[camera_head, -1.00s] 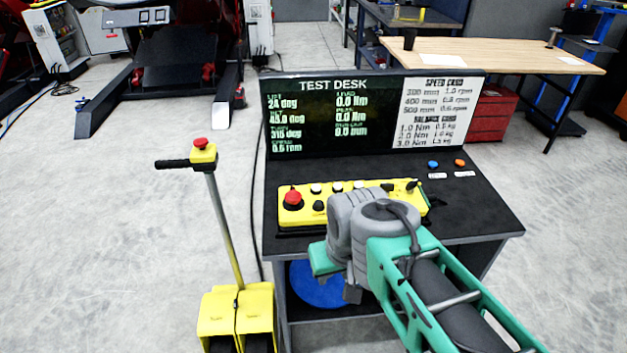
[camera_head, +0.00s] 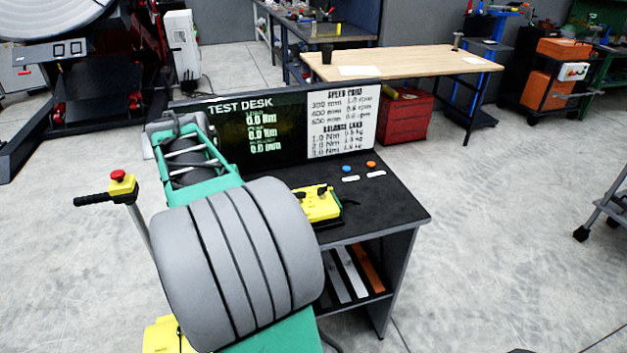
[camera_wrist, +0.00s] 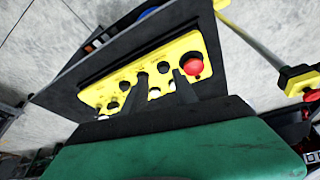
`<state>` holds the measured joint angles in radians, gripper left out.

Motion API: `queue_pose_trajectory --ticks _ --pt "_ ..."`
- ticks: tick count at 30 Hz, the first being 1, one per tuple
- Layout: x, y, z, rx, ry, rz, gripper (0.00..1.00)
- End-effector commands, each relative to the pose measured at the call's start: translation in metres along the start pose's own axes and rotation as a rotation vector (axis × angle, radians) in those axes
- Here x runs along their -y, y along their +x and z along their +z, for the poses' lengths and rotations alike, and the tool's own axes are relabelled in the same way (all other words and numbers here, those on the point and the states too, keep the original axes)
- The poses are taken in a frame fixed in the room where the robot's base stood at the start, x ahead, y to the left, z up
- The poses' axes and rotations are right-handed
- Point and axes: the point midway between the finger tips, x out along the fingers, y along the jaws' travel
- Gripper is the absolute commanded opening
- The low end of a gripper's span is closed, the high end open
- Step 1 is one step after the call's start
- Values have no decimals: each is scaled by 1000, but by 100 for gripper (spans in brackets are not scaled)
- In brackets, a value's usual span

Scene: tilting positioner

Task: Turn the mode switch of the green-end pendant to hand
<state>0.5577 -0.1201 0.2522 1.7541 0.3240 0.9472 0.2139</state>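A yellow pendant (camera_head: 318,206) with black knobs lies on the black test desk (camera_head: 385,205), its left part hidden behind my arm. The wrist view shows more of this pendant (camera_wrist: 107,92): a red mushroom button (camera_wrist: 193,67), white buttons and several black knobs. My arm hides the gripper in the head view.
A display board (camera_head: 255,130) stands along the desk's back. Blue (camera_head: 346,168) and orange buttons sit right of the pendant. A yellow post head with a red button (camera_head: 118,176) stands left of the desk. Open floor lies to the right.

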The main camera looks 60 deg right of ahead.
Motion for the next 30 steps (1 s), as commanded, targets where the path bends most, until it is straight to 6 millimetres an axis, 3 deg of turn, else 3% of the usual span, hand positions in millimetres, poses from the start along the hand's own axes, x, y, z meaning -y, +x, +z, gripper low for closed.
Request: queue_pose_trajectory --ticks 1,3,6,9,13,22,30 --pt "-47 13 -45 1 182 67 35" --pt "-108 30 -88 -12 399 140 35" --pt "-176 47 -117 -28 613 212 35" --pt "-209 55 -127 -37 713 245 35" --pt "-218 69 -127 -38 731 251 35" --pt "-230 120 -125 -39 727 249 35" --pt "-231 131 -125 -42 725 247 35"
